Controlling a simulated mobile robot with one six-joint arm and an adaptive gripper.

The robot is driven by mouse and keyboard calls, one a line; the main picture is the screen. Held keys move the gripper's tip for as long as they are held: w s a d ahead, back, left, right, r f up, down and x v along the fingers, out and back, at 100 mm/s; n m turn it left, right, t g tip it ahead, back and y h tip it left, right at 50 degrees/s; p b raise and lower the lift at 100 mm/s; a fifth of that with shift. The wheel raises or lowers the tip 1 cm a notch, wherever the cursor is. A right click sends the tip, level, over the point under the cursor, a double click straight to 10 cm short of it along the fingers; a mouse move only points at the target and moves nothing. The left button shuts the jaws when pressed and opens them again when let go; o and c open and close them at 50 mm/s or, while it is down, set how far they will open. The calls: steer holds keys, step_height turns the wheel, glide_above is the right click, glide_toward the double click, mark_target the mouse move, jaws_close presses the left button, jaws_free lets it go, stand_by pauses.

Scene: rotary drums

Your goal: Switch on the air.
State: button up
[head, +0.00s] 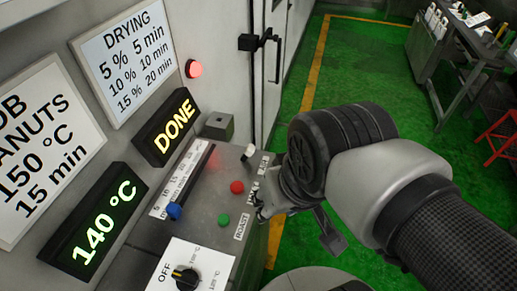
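A grey control console (205,205) stands below the wall panel. A small pale toggle or lever (249,151) sits at its far right edge, beside a white label (263,165) too small to read for certain. I cannot tell whether this is the air switch or which way it is set. My gripper (262,203) is at the right edge of the console, nearer to me than the toggle and right of the red button (237,187). Its fingers are small and partly hidden by my wrist, so their opening is unclear. Nothing is visibly held.
A green button (224,219) sits by a ROAST label (241,227). A blue slider knob (174,211) and a rotary dial (186,278) are further left. Displays read DONE (169,127) and 140 °C (93,226). A red lamp (194,69) is lit.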

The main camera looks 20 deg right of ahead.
steer(key=shift+w+f+m+g+y, duration=0.3)
steer(key=shift+m, duration=0.2)
steer(key=shift+c, duration=0.6)
steer(key=w+f+m+y, duration=0.1)
steer(key=m, duration=0.1)
steer(key=w+f+m+g+y, duration=0.1)
steer(key=w+m, duration=0.1)
steer(key=w+f+m+g+y, duration=0.1)
steer(key=m, duration=0.1)
steer(key=shift+w+y, duration=0.3)
steer(key=shift+w, duration=0.05)
jaws_close()
steer(key=w+d+f+m+t+y, duration=0.3)
steer(key=w+d+f+m, duration=0.2)
steer(key=d+m, duration=0.3)
steer(key=w+d+f+m+t+y, duration=0.3)
steer(key=w+d+f+m+t, duration=0.1)
steer(key=w+d+m, duration=0.4)
steer(key=shift+f+m+y+p, duration=0.3)
steer(key=shift+f+m+p, duration=0.05)
steer(key=shift+f+m, duration=0.5)
steer(key=shift+w+d, duration=0.1)
